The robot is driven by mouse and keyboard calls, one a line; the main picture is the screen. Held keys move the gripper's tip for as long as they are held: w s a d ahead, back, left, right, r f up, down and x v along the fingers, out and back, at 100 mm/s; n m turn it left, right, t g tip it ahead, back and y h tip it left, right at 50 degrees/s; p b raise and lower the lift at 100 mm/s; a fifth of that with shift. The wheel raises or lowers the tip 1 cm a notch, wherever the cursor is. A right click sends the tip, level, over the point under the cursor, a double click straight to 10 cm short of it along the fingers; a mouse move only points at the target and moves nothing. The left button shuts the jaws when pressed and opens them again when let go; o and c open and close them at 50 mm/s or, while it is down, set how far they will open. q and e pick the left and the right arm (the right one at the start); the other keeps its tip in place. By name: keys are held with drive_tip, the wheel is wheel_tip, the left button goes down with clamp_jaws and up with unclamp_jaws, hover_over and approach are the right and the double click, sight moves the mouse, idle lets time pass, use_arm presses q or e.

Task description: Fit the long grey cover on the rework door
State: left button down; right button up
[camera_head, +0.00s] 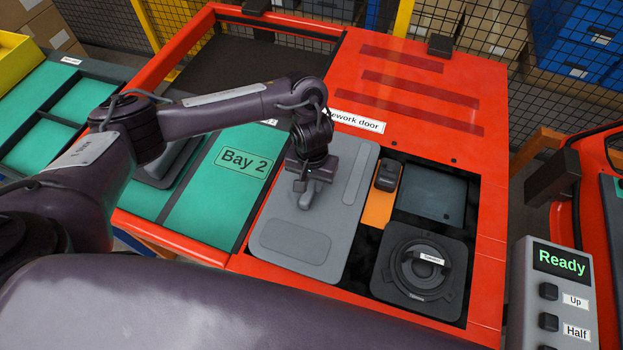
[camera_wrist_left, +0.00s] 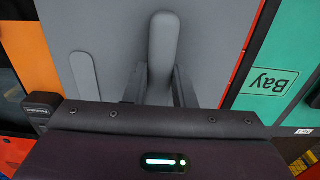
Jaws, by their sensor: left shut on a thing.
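The long grey cover (camera_head: 300,240) is a flat rounded panel with a raised handle in its middle. It lies over the left part of the red rework door (camera_head: 470,90), beside the green Bay 2 panel (camera_head: 215,200). I cannot tell whether it sits flush or slightly above the door. My left gripper (camera_head: 305,188) is shut on the cover's handle from above. In the left wrist view, its fingers (camera_wrist_left: 160,88) are on both sides of the handle, with the cover (camera_wrist_left: 110,35) beneath. My right gripper is not in view.
Right of the cover, the door's opening holds a small black part on an orange strip (camera_head: 377,208), a dark square plate (camera_head: 432,192) and a round black speaker (camera_head: 424,265). A control box (camera_head: 562,290) reading "Ready" stands at the right. A grey part (camera_head: 165,170) lies left of Bay 2.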

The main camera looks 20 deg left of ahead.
use_arm(q)
drive_tip(key=c, duration=1.1)
unclamp_jaws()
drive_tip(key=shift+f, duration=0.1)
drive_tip(key=shift+c, duration=0.2)
drive_tip(key=shift+r+p, duration=1.15)
drive_tip(key=shift+r, duration=2.75)
